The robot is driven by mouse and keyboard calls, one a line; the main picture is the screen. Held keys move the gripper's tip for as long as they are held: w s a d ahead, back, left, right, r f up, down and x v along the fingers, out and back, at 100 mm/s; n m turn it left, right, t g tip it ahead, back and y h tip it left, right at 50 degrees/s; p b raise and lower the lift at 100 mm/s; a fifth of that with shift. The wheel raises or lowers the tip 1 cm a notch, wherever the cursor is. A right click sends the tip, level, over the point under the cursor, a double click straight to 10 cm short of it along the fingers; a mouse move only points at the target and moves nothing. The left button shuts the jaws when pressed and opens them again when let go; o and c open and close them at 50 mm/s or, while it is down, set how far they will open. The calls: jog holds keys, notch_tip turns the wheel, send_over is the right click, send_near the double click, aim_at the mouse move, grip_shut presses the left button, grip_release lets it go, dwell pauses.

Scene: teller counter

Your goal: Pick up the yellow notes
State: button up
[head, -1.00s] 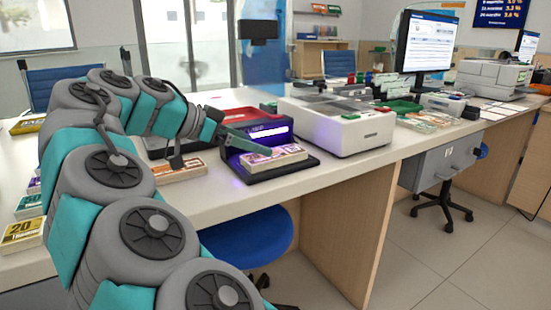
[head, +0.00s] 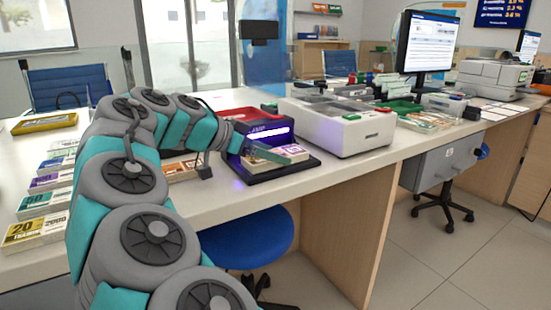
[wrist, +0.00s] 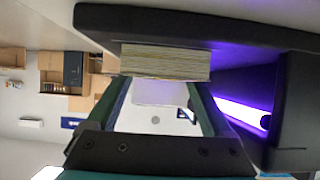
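My gripper (head: 287,155) reaches over the front of the black note machine (head: 262,132), beside a stack of banknotes (head: 300,150) on its front ledge. In the wrist view, the two green fingers of my gripper (wrist: 158,90) are apart. The cream edge of the note stack (wrist: 165,62) lies by the fingertips, spanning the gap; I cannot tell whether they touch it. The stack's face colour is mostly hidden by the finger. A yellow bundle marked 20 (head: 35,228) lies at the counter's left front, away from my gripper.
More note bundles (head: 50,182) lie in a row behind the yellow one. An orange-toned bundle (head: 182,170) sits left of the machine, partly behind my arm. A white cash unit (head: 340,128) stands close on the right. A yellow tray (head: 44,123) lies far left.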

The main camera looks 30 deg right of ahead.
jog(key=c, duration=1.2)
jog(key=shift+c, duration=0.2)
jog(key=shift+r, duration=0.1)
